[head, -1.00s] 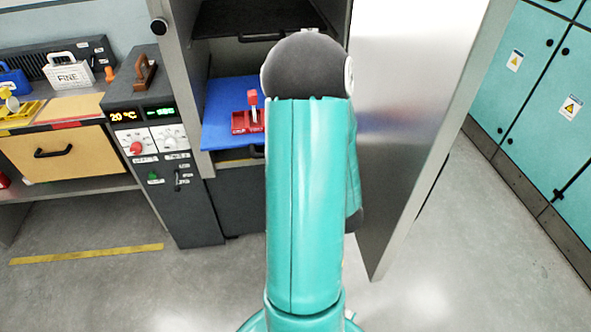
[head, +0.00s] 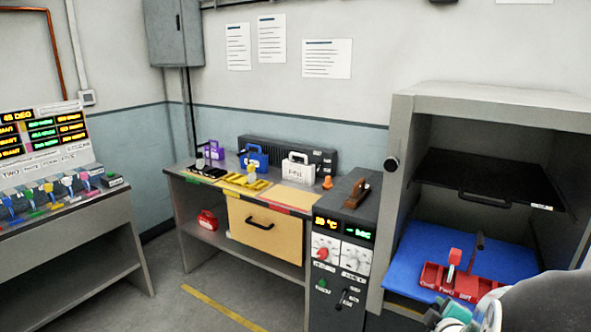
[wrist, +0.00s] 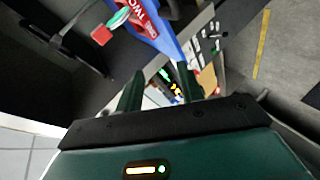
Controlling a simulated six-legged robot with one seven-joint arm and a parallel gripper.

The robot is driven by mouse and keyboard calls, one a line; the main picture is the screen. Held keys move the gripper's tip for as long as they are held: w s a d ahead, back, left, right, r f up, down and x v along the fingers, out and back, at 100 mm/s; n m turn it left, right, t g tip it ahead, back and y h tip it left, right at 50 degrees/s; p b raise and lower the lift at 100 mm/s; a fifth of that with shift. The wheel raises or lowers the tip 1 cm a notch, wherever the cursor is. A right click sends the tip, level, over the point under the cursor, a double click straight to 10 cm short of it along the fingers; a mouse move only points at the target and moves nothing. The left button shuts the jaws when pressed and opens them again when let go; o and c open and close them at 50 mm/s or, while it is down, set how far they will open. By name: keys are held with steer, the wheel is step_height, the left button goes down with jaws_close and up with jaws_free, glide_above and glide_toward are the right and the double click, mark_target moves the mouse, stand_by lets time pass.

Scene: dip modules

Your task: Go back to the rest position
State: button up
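My gripper (wrist: 160,80) shows in the wrist view with its two dark fingers apart and nothing between them. It is tilted and clear of the blue tray. The wrist view shows this red module (wrist: 142,18) at the top, on the blue surface (wrist: 172,45).
A control panel (head: 340,272) with dials adjoins the cabinet's left side. A workbench (head: 180,172) holds a blue module (head: 253,158), a white module (head: 299,168) and yellow parts (head: 246,181). A display table (head: 60,220) stands at left. The floor between is clear.

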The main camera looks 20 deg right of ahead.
steer(key=w+a+r+m+g+y, duration=0.25)
steer(key=a+r, duration=0.35)
steer(key=a, duration=0.5)
steer(key=s+a+r+m+g+y, duration=0.1)
steer(key=s+a+r+m+y, duration=0.1)
steer(key=s+a, duration=0.4)
steer(key=s+a+r+m+g+y, duration=0.2)
steer(key=s+a, duration=0.4)
steer(key=a, duration=0.9)
steer(key=shift+a+r, duration=0.2)
steer(key=shift+r, duration=0.6)
